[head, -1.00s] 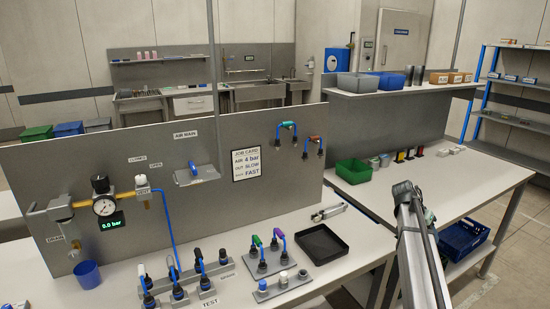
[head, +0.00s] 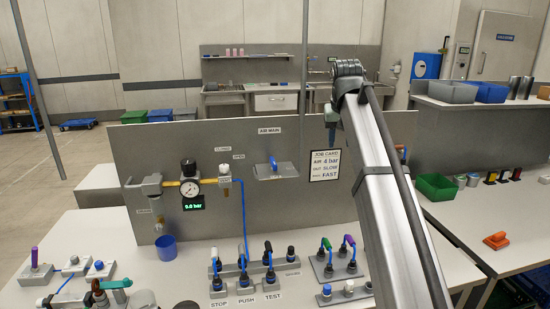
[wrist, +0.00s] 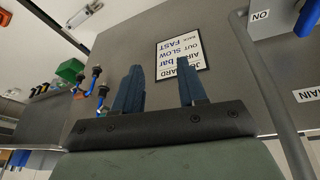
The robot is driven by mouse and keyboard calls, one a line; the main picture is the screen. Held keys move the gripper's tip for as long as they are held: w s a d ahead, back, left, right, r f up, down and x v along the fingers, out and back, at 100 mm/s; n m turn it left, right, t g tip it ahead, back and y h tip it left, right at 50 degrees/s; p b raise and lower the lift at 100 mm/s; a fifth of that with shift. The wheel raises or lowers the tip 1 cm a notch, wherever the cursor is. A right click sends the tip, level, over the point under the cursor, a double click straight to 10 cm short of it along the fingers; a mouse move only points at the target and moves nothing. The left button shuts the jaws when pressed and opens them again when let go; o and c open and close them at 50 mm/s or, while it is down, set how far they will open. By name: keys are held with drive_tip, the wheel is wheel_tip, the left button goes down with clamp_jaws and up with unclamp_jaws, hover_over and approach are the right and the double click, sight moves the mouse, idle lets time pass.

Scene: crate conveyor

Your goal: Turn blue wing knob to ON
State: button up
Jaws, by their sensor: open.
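The blue wing knob (head: 272,162) sticks out from a small grey plate under the AIR MAIN sign on the upright grey panel. In the wrist view, a blue part at the top right (wrist: 308,16), near an ON label (wrist: 260,15), looks like this knob, cut by the frame edge. My gripper (wrist: 160,66) shows in the wrist view with its two dark blue fingers apart and nothing between them. It is in front of the panel near the job card, apart from the knob.
The job card (head: 325,165) hangs right of the knob. A gauge (head: 189,187) and valve, with a display near 0.0 bar, sit left. Several plugs and hoses (head: 244,275) stand on the bench below. A green bin (head: 437,187) stands right. A grey bar (wrist: 275,100) crosses the wrist view.

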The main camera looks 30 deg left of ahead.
sight(273, 160)
drive_tip(key=s+a+r+n+y, duration=0.1)
drive_tip(key=s+a+r, duration=0.2)
drive_tip(key=s+a, duration=0.35)
drive_tip(key=s+a+r+n+y, duration=0.1)
drive_tip(key=s+a+r+n, duration=0.1)
drive_tip(key=s+a+r, duration=0.35)
drive_tip(key=shift+g, duration=0.4)
drive_tip(key=x, duration=0.5)
drive_tip(key=s+x, duration=0.1)
drive_tip(key=x, duration=0.4)
drive_tip(key=s+f+x, duration=0.1)
drive_tip(key=x, duration=0.4)
drive_tip(key=shift+s+d, duration=0.25)
drive_tip(key=shift+d, duration=0.05)
drive_tip(key=shift+r, duration=0.1)
clamp_jaws()
